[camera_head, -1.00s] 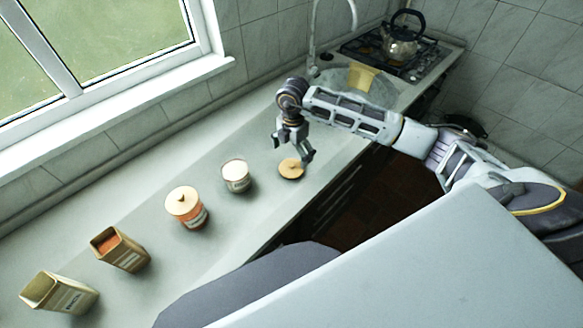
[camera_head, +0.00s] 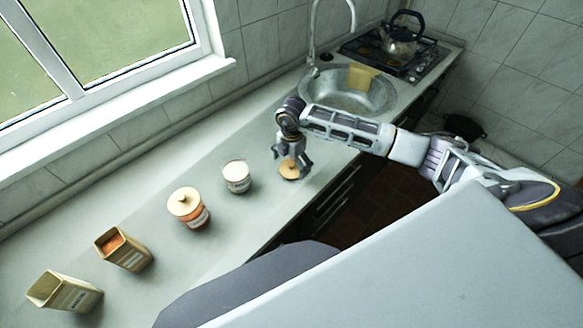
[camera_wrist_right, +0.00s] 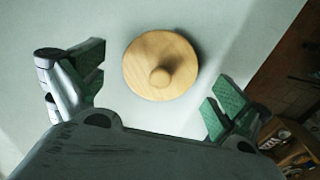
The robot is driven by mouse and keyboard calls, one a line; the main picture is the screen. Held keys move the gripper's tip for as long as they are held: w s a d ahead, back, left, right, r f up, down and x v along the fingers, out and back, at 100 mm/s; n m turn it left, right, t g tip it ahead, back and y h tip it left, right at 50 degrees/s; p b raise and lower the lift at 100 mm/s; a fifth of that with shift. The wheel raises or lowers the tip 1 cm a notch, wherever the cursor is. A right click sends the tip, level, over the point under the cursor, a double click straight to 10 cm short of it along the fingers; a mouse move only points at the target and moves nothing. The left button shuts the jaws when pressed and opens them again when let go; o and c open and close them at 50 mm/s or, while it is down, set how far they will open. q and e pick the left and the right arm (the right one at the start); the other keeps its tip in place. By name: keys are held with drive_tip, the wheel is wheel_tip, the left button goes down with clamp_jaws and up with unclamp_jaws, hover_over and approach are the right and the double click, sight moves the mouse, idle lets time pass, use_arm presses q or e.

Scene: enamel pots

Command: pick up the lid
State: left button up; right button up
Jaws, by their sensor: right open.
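The lid is a round wooden disc with a knob. It lies on the counter in the head view (camera_head: 289,170), partly covered by my right gripper. In the right wrist view the lid (camera_wrist_right: 160,66) lies flat with its knob up, between and a little beyond the two fingers. My right gripper (camera_head: 293,160) is open above the lid, its green-padded fingers (camera_wrist_right: 160,90) spread to either side and not touching it. My left gripper is not in view.
The sink (camera_head: 352,92) and stove (camera_head: 395,55) are behind. The counter's front edge is near the lid.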

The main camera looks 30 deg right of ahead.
sight(292, 164)
drive_tip(key=shift+f, duration=0.45)
drive_tip(key=shift+s, duration=0.1)
drive_tip(key=c, duration=1.2)
drive_tip(key=shift+s, duration=0.2)
drive_tip(key=c, duration=0.6)
drive_tip(key=shift+f, duration=0.1)
drive_tip(key=shift+c, duration=0.6)
drive_tip(key=shift+s, duration=0.1)
drive_tip(key=shift+c, duration=0.6)
drive_tip(key=shift+w+a+r, duration=0.1)
drive_tip(key=shift+w+r, duration=0.1)
drive_tip(key=shift+r, duration=0.2)
clamp_jaws()
wheel_tip(292, 164, up, 10)
drive_tip(key=shift+w+f+b, duration=0.15)
drive_tip(key=shift+f+b, duration=0.1)
drive_tip(key=shift+b, duration=0.55)
